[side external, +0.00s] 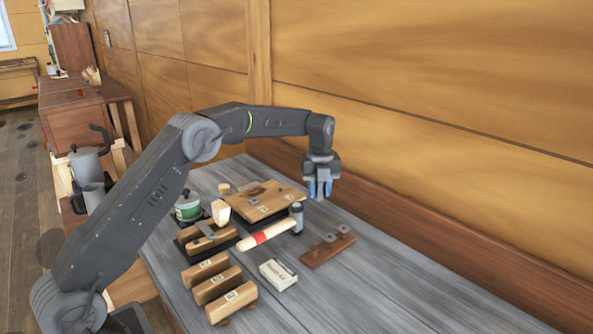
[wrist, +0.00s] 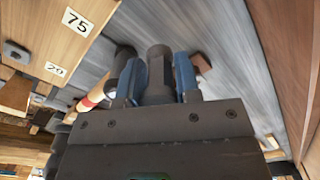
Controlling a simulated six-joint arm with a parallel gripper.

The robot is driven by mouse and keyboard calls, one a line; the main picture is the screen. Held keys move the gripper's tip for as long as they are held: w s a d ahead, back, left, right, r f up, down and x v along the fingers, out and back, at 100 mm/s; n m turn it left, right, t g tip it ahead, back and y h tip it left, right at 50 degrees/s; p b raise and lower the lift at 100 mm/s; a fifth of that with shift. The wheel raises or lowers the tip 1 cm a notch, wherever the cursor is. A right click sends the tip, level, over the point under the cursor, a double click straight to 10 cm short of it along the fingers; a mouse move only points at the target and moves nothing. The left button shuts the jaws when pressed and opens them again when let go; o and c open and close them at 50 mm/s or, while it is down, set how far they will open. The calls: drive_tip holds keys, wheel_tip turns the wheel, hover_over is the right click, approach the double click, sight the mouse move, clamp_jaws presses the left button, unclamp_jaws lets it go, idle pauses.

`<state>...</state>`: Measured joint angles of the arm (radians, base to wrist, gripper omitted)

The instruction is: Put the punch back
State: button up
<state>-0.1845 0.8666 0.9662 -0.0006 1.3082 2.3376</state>
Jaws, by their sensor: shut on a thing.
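My gripper (side external: 320,190) is above the grey bench, past the far right corner of a wooden board. Its two blue fingertips also show in the wrist view (wrist: 160,78), shut on a dark grey cylinder, the punch (wrist: 158,70). In the side view the punch is mostly hidden between the fingers. I cannot tell its full length. A light wooden board (side external: 285,205) with number labels lies to the lower left of the gripper; its labels 75 and 20 show in the wrist view (wrist: 85,35).
A hammer (side external: 265,236) with a red band lies near the board. A red-brown rack (side external: 328,250) stands to its right. Several labelled wooden blocks (side external: 217,283), a small white box (side external: 278,275) and a green tin (side external: 188,207) are nearby. A wooden wall rises behind. The bench's right front is clear.

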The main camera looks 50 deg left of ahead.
sight(319, 221)
drive_tip(key=shift+w+d+f, duration=0.1)
drive_tip(key=shift+d+f, duration=0.15)
drive_tip(key=shift+f, duration=3)
drive_tip(key=shift+f, duration=0.4)
drive_tip(key=o, duration=1.1)
drive_tip(key=shift+r, duration=4)
